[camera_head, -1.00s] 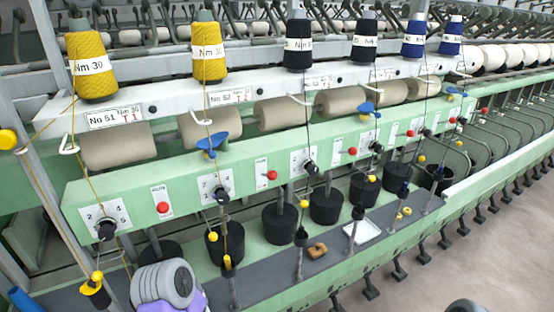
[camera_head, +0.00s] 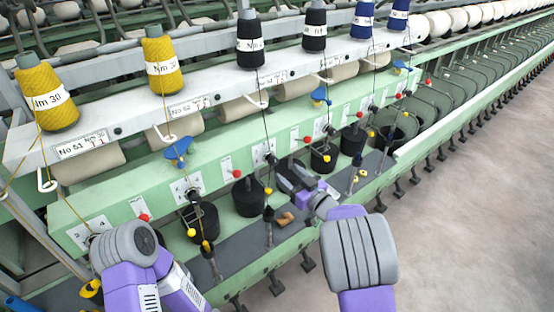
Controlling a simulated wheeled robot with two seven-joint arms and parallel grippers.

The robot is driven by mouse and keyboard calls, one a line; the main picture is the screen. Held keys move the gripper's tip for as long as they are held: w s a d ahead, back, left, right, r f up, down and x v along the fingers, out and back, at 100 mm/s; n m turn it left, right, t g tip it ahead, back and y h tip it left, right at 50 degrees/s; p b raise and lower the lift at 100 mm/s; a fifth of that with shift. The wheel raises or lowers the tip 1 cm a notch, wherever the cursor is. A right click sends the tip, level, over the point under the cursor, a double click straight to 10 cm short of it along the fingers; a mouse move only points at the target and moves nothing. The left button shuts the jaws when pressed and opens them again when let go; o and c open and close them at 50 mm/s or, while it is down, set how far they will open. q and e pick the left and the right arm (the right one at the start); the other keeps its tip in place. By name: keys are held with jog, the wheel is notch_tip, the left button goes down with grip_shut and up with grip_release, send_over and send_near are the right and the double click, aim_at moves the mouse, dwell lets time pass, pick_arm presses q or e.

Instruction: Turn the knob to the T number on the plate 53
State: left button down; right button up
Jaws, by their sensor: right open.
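A row of small white plates sits on the white rail. The third plate (camera_head: 272,79) from the left is too small to read. The first plate (camera_head: 82,145) reads No 51, Nm 30, T 1; the second plate (camera_head: 188,105) reads No 52. Below, on the green beam, black knobs sit on white number dials; the third knob (camera_head: 270,158) is under the third plate. Its pointing is too small to tell. My right gripper (camera_head: 285,174) is open, just below and right of that knob, apart from it as far as I can see. My left gripper is not visible.
The green beam (camera_head: 215,178) also carries red knobs (camera_head: 236,173) and blue guides (camera_head: 178,150). Black pots (camera_head: 249,200) stand below. A brown wooden piece (camera_head: 285,218) lies on the grey shelf. Yarn strands hang before the beam. The floor (camera_head: 460,200) at right is clear.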

aim_at(275, 163)
jog(key=x, duration=0.6)
jog(key=shift+w+a+f+p, duration=0.15)
jog(key=shift+w+a+p, duration=0.1)
jog(key=shift+p, duration=0.1)
jog(key=c, duration=1)
